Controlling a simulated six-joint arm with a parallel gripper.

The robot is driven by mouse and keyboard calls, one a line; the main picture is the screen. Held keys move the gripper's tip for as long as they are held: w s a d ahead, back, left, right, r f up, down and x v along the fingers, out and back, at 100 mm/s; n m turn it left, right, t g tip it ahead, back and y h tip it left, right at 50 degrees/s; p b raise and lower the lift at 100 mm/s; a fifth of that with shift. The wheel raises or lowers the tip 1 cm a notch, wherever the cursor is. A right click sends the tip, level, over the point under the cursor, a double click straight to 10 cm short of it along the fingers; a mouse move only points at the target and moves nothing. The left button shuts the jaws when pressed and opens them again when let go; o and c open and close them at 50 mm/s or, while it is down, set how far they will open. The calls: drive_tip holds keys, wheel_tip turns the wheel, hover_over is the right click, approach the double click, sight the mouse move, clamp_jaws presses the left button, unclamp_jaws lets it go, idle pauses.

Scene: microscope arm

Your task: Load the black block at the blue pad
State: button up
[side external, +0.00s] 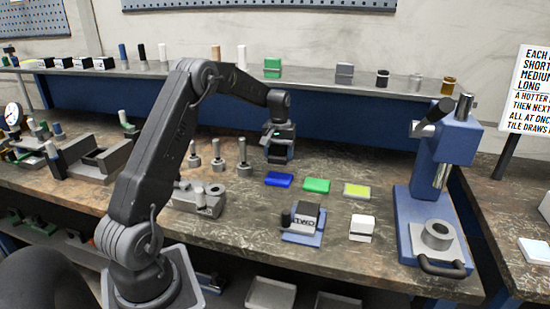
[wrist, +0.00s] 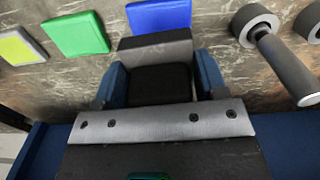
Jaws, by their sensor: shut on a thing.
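My gripper (side external: 279,150) is shut on a black block, just behind the blue pad in the side view. In the wrist view the black block (wrist: 158,84), with a grey part along its far side, sits between the blue fingers of my gripper (wrist: 160,80). The blue pad (side external: 279,180) lies flat on the bench and looks empty. It also shows in the wrist view (wrist: 160,16), just beyond the held block. The frames do not clearly show whether the block touches the bench.
A green pad (side external: 316,185) and a yellow pad (side external: 356,190) lie to the right of the blue pad. Grey upright posts (side external: 218,158) stand left of my gripper. A blue press (side external: 440,170) stands right.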

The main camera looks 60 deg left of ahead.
sight(279, 177)
drive_tip(key=shift+w+a+f, duration=0.1)
drive_tip(key=shift+a+f, duration=0.05)
drive_tip(key=shift+f, duration=2.8)
drive_tip(key=shift+f, duration=0.55)
drive_tip(key=shift+r, duration=3.55)
